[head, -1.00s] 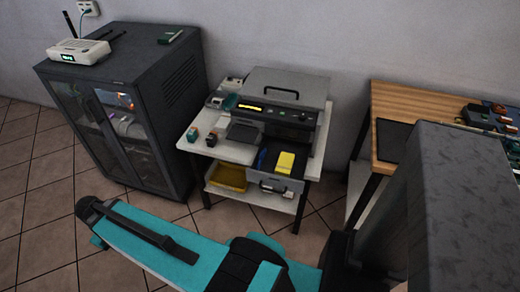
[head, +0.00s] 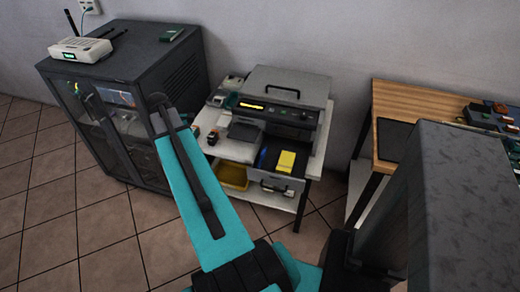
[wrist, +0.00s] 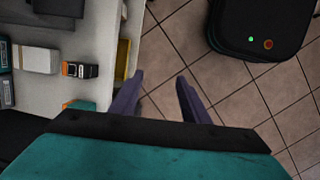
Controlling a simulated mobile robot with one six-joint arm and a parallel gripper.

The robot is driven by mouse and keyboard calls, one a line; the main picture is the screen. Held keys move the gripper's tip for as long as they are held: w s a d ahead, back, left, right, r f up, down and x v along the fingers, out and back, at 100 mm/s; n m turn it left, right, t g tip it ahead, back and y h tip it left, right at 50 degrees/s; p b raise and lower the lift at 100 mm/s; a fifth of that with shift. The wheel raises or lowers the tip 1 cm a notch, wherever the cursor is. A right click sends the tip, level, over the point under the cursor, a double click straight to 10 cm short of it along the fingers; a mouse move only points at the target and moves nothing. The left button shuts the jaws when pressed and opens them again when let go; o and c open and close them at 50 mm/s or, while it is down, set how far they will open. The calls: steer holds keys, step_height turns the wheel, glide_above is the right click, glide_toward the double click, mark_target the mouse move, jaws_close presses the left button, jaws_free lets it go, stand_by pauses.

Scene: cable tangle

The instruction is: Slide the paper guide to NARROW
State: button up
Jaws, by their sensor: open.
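The printer (head: 285,100), grey with a handle on its lid, stands on a white table. Its tray (head: 272,178) is pulled out at the front. A yellow pad (head: 286,161) and a small blue piece (head: 262,158) lie in the dark tray. I cannot tell which part is the paper guide or where it is set. My gripper (wrist: 159,86) is open and empty in the wrist view, over the floor beside the table edge. In the head view my arm reaches up left of the printer, and the fingers cannot be made out.
The white table (wrist: 105,20) holds small blocks, including an orange and black one (wrist: 80,70). A yellow bin (head: 233,176) sits on its lower shelf. A dark cabinet (head: 165,70) with a router (head: 80,49) stands left. A wooden bench (head: 440,105) stands right. Tiled floor lies open in front.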

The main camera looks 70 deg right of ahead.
mark_target(262, 156)
steer(key=s+d+r+g, duration=0.1)
steer(key=s+d+r, duration=0.3)
steer(key=s+d, duration=0.3)
steer(key=s+d+r+y, duration=0.1)
steer(key=s+d+r, duration=0.4)
steer(key=s, duration=0.5)
steer(key=shift+s+d+g, duration=0.15)
steer(key=shift+d+g, duration=0.25)
steer(key=shift+d, duration=0.65)
steer(key=shift+p+x, duration=0.55)
steer(key=shift+x, duration=6.4)
jaws_close()
